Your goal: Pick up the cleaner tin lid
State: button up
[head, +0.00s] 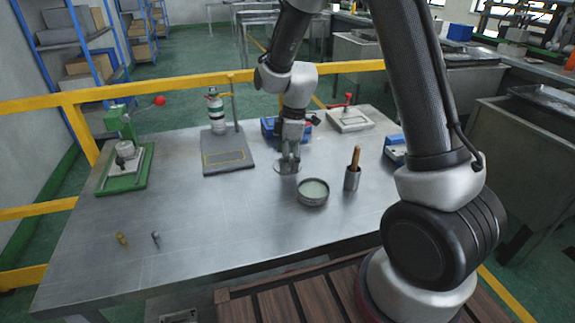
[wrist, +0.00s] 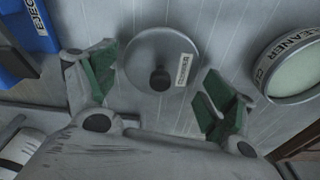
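The cleaner tin lid (wrist: 175,48) is a round grey metal disc with a dark knob at its centre and a small white label; it lies on the metal table. In the head view the lid (head: 284,169) is partly hidden under my gripper. My gripper (wrist: 158,88) is open, with its green-padded fingers apart on either side of the lid's near part and the knob between them; nothing is held. In the head view my gripper (head: 289,160) points down over the lid. The open cleaner tin (head: 313,193) stands right of the lid; its labelled rim shows in the wrist view (wrist: 262,72).
A metal cup with a wooden-handled tool (head: 353,178) stands right of the tin. A blue box (head: 271,129) is behind my gripper. A grey plate with a bottle stand (head: 227,155) and a green press (head: 125,165) are at left. The front table is mostly clear.

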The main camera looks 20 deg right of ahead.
grip_shut()
jog(key=shift+s, duration=0.1)
